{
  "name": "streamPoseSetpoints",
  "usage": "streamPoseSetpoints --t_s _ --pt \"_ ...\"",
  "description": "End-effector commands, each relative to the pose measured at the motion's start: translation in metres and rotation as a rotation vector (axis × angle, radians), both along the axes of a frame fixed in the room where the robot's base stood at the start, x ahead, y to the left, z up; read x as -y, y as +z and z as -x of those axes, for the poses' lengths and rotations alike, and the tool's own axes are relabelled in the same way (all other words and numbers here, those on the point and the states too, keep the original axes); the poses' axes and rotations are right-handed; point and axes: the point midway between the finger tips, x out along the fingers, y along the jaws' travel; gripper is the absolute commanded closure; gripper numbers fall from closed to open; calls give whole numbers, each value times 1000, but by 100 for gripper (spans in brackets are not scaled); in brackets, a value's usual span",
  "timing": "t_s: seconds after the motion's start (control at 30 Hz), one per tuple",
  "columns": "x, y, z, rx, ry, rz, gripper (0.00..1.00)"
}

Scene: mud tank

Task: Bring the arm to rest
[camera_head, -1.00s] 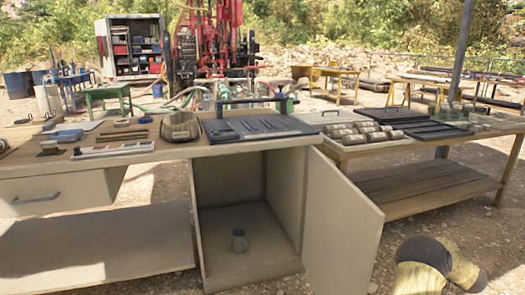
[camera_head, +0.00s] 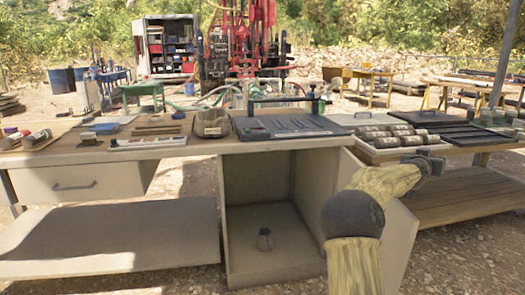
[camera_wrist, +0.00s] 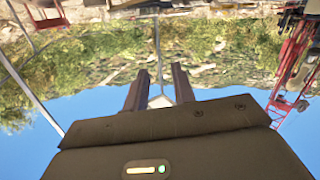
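My yellow arm (camera_head: 355,262) rises in front of the open cabinet at the lower right of the head view. It bends at a dark joint and stretches right toward the right bench. The dark far end of the arm shows there, but its fingers are too small to make out. In the wrist view, my gripper (camera_wrist: 160,78) has its two dark fingers apart. Nothing is held between them; only background shows in the gap. That view is upside down, with sky at the bottom.
A workbench (camera_head: 190,150) stands ahead, with a tool tray (camera_head: 335,130) on top. The cabinet door (camera_head: 400,240) is swung out beside my arm. A wooden bench (camera_head: 470,205) with core samples (camera_head: 375,133) stands right.

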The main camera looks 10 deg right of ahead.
Motion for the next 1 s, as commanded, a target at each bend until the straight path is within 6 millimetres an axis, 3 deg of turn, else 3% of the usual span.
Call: streamPoseSetpoints --t_s 0.03,0.23,0.43,0.5,0.73,1.0 --pt "-21 9 -6 36 -5 -48 74" --pt "-95 26 -22 146 9 -246 74" --pt "-167 20 -34 186 78 -428 74" --pt "-188 7 -33 162 101 -493 74" --pt "-232 -50 -8 -10 146 -639 74" --pt "-297 -116 51 -303 244 -761 74"
